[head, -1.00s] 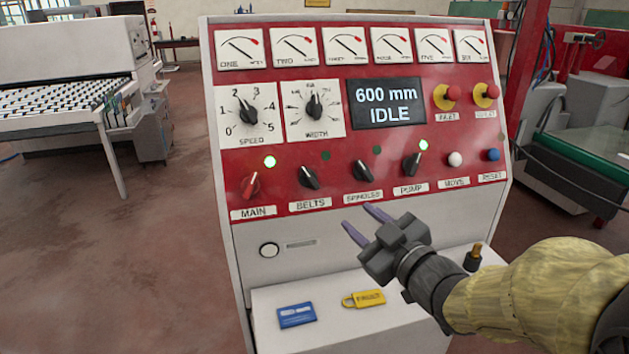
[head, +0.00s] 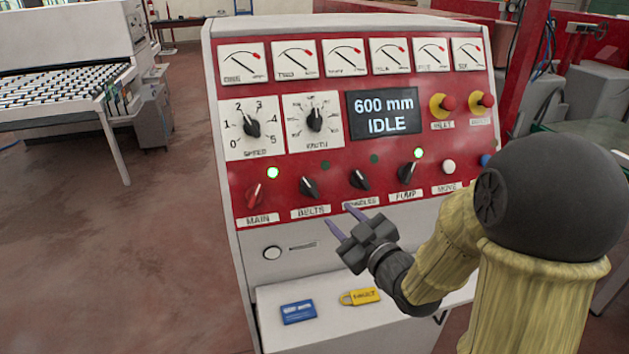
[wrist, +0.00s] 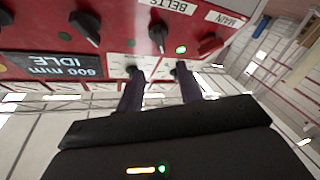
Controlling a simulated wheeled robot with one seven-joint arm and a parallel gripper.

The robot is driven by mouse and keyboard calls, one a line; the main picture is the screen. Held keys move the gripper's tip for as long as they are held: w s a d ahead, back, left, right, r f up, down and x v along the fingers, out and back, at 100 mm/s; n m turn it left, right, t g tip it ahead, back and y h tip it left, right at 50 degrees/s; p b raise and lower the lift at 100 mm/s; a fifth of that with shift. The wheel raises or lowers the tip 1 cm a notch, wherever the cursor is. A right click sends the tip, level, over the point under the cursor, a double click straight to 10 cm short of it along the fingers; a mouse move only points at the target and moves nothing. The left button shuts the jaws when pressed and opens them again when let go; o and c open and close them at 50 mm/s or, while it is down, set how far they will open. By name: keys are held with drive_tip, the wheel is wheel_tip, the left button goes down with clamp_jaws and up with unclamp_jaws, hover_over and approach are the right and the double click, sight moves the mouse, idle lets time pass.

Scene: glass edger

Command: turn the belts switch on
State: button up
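The belts switch (head: 310,188) is a black knob on the red panel, with its pointer tilted up-left. The lamp (head: 324,165) above it is dark. My gripper (head: 342,217) is in front of the panel, below and right of the belts switch, with its two purple fingers apart and nothing between them. In the wrist view, which is upside down, the belts switch (wrist: 158,36) shows beyond the open fingers (wrist: 160,90), and no finger appears to touch it.
The red main switch (head: 255,196) is left of belts, its lamp lit green. The spindles switch (head: 359,179) and pump switch (head: 407,173) are to the right; the pump lamp is lit. The display (head: 384,112) reads 600 mm IDLE. A blue card (head: 298,312) and yellow tag (head: 360,297) lie on the ledge.

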sight(311, 188)
drive_tip(key=p+x, duration=0.8)
drive_tip(key=x, duration=0.2)
drive_tip(key=shift+w+a+r, duration=0.1)
drive_tip(key=shift+w+a, duration=0.1)
drive_tip(key=shift+w, duration=0.1)
drive_tip(key=shift+w+a, duration=0.3)
drive_tip(key=shift+w, duration=0.2)
clamp_jaws()
